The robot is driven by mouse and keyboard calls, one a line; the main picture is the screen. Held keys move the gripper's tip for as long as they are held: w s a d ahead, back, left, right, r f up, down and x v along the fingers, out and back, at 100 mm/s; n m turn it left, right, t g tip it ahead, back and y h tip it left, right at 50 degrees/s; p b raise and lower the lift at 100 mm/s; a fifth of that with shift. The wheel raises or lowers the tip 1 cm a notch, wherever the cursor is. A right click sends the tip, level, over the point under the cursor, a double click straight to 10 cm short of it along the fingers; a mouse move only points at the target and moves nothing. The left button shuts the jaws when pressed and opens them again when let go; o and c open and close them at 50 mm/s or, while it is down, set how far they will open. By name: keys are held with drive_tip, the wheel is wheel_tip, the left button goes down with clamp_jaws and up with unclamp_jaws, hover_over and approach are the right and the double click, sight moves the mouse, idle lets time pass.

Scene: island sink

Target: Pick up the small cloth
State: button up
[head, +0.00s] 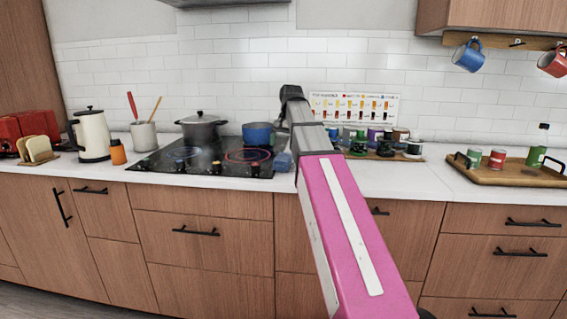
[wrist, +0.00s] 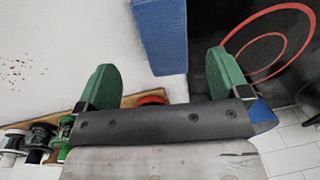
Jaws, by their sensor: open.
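A small blue block-like piece with a fabric-like surface (wrist: 160,35), which looks like the small cloth, lies on the white counter in the wrist view. In the head view it seems to be the blue patch (head: 283,161) just right of the cooktop, partly covered by my arm. My gripper (wrist: 163,79) has two green fingertips spread wide in the wrist view. Nothing is between them. The blue piece lies beyond the fingertips, between their lines, and looks apart from them. In the head view my gripper's fingers are hidden behind my pink and grey arm.
The black cooktop (head: 212,158) with a blue pot (head: 257,133) and a grey pot (head: 201,128) is left of my arm. A wooden board (wrist: 131,100) with several jars stands close by at the wall. A wooden tray (head: 515,176) is far right. Counter (head: 400,181) before it is clear.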

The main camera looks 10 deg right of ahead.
sight(283, 158)
drive_tip(key=shift+w+a+f, duration=0.1)
drive_tip(key=shift+a+f, duration=0.05)
drive_tip(key=shift+f, duration=1)
drive_tip(key=shift+s+a+f, duration=0.1)
drive_tip(key=shift+a+f, duration=0.1)
drive_tip(key=shift+f, duration=0.95)
drive_tip(key=shift+w+a+f, duration=0.1)
drive_tip(key=shift+a+f, duration=0.05)
drive_tip(key=shift+f, duration=1)
drive_tip(key=c, duration=1)
